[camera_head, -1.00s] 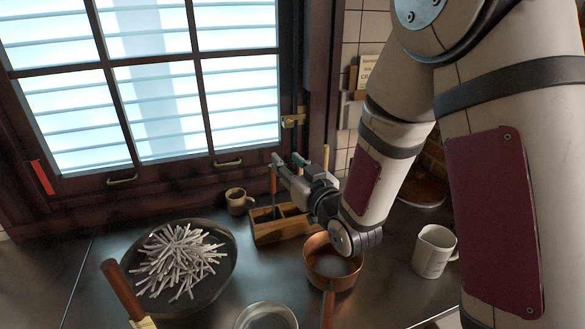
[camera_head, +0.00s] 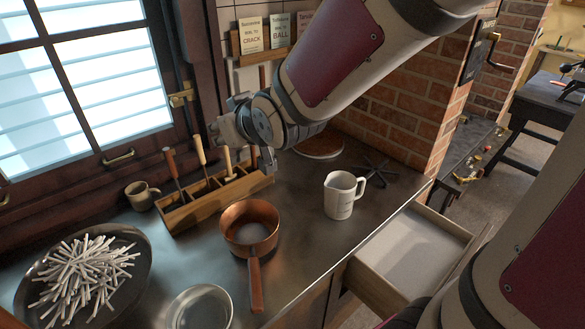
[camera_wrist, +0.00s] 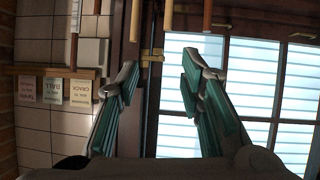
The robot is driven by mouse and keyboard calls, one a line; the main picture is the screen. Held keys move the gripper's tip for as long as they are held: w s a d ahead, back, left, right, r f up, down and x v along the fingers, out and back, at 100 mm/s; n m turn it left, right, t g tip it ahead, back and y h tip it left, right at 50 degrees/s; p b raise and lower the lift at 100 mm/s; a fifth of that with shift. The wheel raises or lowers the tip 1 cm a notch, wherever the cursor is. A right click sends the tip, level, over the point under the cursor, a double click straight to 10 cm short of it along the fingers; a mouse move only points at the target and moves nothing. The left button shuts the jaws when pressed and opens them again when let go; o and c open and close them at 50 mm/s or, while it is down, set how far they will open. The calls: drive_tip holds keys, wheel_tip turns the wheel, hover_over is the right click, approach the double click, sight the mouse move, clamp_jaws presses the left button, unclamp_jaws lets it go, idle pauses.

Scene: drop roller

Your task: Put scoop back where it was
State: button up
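A wooden tool box (camera_head: 188,217) stands on the dark counter below the window. Several tools stand upright in it: one with a dark brown handle (camera_head: 171,161), one with a tan handle (camera_head: 200,150), and a paler handle (camera_head: 227,160). Their lower ends are hidden, so I cannot tell which one is the scoop. My gripper (camera_head: 222,122) is above and behind the box. In the wrist view my gripper (camera_wrist: 158,82) has its teal-padded fingers spread with nothing between them. Tool handles (camera_wrist: 136,20) hang into the top of that upside-down view, beyond the fingertips.
A copper pan (camera_head: 250,212) stands in front of the box, its handle pointing forward. A mug (camera_head: 141,195) is left of the box, a white jug (camera_head: 340,205) right. A bowl of white sticks (camera_head: 138,262) and a metal dish (camera_head: 178,307) are nearer. A drawer (camera_head: 372,283) is open.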

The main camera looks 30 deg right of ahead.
drive_tip(key=s+d+r+g, duration=0.1)
drive_tip(key=s+g, duration=0.1)
drive_tip(key=s, duration=0.6)
drive_tip(key=s+d+m+g, duration=0.1)
drive_tip(key=s+g, duration=0.1)
drive_tip(key=s, duration=0.6)
drive_tip(key=s+d+r+m+g+h, duration=0.1)
drive_tip(key=s+g, duration=0.1)
drive_tip(key=s, duration=0.6)
drive_tip(key=shift+d+r+g, duration=0.3)
drive_tip(key=shift+d+r, duration=0.05)
